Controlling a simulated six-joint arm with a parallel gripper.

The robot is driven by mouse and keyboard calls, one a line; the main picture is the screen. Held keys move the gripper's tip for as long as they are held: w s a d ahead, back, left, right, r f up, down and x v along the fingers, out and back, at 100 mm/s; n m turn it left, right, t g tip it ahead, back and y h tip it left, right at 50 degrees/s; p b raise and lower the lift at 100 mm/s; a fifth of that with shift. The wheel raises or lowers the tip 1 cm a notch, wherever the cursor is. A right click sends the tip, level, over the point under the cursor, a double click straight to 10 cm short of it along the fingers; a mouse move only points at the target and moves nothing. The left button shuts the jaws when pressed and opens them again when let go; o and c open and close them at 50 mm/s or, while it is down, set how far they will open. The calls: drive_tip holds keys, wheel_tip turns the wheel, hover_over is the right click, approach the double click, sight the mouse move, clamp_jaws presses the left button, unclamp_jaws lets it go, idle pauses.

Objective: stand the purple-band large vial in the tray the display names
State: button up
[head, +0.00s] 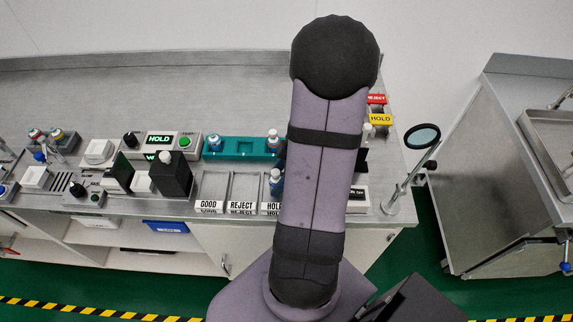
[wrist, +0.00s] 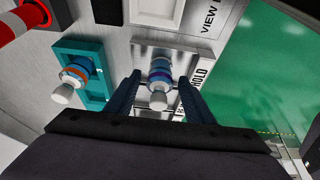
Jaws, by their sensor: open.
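The purple-band large vial (wrist: 160,72), white-capped with a blue and purple band, stands in the metal tray marked HOLD (wrist: 140,55). In the head view the vial (head: 276,184) shows in the HOLD tray (head: 271,208), partly beside my arm. The display (head: 159,139) reads HOLD in green. My gripper (wrist: 160,80) is open, with one finger on each side of the vial; a gap shows between the fingers and the vial. My arm hides the gripper in the head view.
Trays marked GOOD (head: 208,207) and REJECT (head: 241,208) lie left of the HOLD tray. A teal rack (head: 242,153) behind them holds vials; an orange-band vial (wrist: 75,75) shows in the wrist view. A round magnifier (head: 422,137) stands at the bench's right end.

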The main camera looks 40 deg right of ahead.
drive_tip(key=shift+d+r, duration=0.1)
drive_tip(key=shift+r, duration=0.25)
drive_tip(key=b+v, duration=0.2)
drive_tip(key=v, duration=0.9)
drive_tip(key=shift+s+r, duration=0.15)
drive_tip(key=shift+r, duration=0.05)
drive_tip(key=a+f+m+g+h, duration=0.1)
drive_tip(key=a+f+m, duration=0.2)
drive_tip(key=a, duration=0.7)
drive_tip(key=a+f+m+g+h, duration=0.2)
drive_tip(key=a+f+m, duration=0.2)
drive_tip(key=a, duration=0.7)
drive_tip(key=shift+m, duration=1)
